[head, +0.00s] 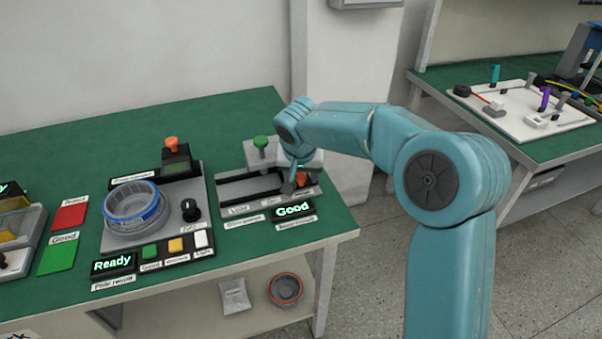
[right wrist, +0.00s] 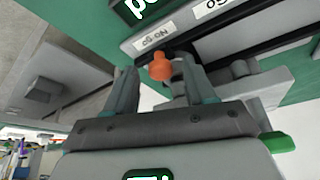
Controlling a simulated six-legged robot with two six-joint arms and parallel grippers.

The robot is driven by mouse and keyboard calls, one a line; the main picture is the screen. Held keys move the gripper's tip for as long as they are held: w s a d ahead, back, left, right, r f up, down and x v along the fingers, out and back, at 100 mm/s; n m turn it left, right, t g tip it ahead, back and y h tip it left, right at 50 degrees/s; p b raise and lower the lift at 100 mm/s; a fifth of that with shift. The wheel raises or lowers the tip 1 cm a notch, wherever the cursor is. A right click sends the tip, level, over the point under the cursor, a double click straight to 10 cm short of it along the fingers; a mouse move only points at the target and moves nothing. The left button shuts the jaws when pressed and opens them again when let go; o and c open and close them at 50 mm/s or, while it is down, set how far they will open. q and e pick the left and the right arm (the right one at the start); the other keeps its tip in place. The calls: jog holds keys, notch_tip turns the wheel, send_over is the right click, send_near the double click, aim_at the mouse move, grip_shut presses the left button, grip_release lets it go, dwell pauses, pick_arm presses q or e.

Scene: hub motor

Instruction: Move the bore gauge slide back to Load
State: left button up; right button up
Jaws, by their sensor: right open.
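The bore gauge (head: 238,188) is a grey base with dark rails on the green bench, left of my right arm's end. An orange knob (head: 302,178) shows at its right end, partly behind my right gripper (head: 290,186). In the right wrist view the orange knob (right wrist: 160,66) lies between the two open fingers (right wrist: 160,85), near a label reading No-go (right wrist: 153,37). I cannot tell whether a finger touches it. A green knob (head: 262,142) stands at the gauge's back. The display (head: 292,210) in front reads Good. My left gripper is out of view.
Left of the gauge is a fixture with a blue-rimmed ring (head: 135,203), a black dial (head: 190,210) and a Ready display (head: 113,265). Red (head: 69,216) and green (head: 58,256) pads lie further left. A second bench (head: 500,105) stands at the right.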

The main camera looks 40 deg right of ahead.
jog(key=shift+f, duration=0.1)
grip_shut()
jog(key=shift+w+a, duration=0.2)
jog(key=shift+a, duration=0.3)
jog(key=w+a, duration=0.1)
jog(key=a, duration=0.3)
jog(key=w+a, duration=0.2)
jog(key=a, duration=0.2)
jog(key=w+a, duration=0.1)
jog(key=a, duration=0.4)
jog(key=shift+w+b, duration=0.15)
jog(key=shift+b, duration=0.15)
jog(key=shift+w+a, duration=0.2)
jog(key=shift+a, duration=0.55)
jog(key=shift+c, duration=0.9)
grip_release()
jog(key=shift+a, duration=0.1)
jog(key=shift+o, duration=0.9)
jog(key=shift+w+a, duration=0.1)
